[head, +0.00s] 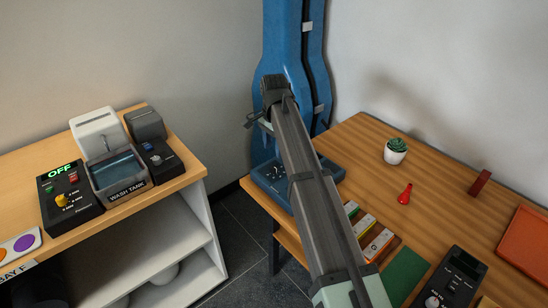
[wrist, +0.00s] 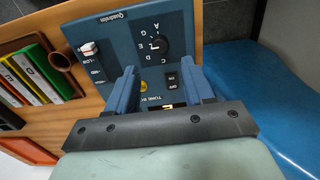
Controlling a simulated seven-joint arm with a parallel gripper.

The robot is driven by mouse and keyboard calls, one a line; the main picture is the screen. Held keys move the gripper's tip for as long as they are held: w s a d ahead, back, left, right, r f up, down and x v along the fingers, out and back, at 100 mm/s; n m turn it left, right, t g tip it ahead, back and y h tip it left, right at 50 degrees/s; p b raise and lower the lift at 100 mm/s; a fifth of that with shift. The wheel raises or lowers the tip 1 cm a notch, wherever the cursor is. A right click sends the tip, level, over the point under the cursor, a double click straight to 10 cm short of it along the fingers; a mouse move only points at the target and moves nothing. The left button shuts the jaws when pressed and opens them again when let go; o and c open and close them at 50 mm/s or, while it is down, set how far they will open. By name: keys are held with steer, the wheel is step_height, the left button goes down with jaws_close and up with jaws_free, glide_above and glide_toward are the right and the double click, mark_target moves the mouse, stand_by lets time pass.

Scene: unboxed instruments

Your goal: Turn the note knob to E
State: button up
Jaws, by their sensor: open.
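The blue tuner box (head: 268,187) sits at the near-left corner of the right-hand wooden table, partly hidden by my arm in the head view. In the wrist view the blue panel (wrist: 103,44) appears upside down, with the black round note knob (wrist: 155,44) ringed by white letters. A white mark shows on the knob, but I cannot tell for sure which letter it points at. A small orange display (wrist: 167,106) is partly covered by my gripper. My gripper (wrist: 163,73) is open, its two blue fingers apart over the panel with nothing between them, short of the knob.
The panel also has a white-and-red slider or switch (wrist: 89,50), a yellow button (wrist: 143,87) and a rocker switch (wrist: 171,80). A blue instrument case (head: 283,40) stands behind. A plant (head: 396,151) is farther off.

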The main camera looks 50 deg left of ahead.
step_height(320, 180, up, 6)
steer(key=shift+f, duration=0.1)
stand_by(0.7)
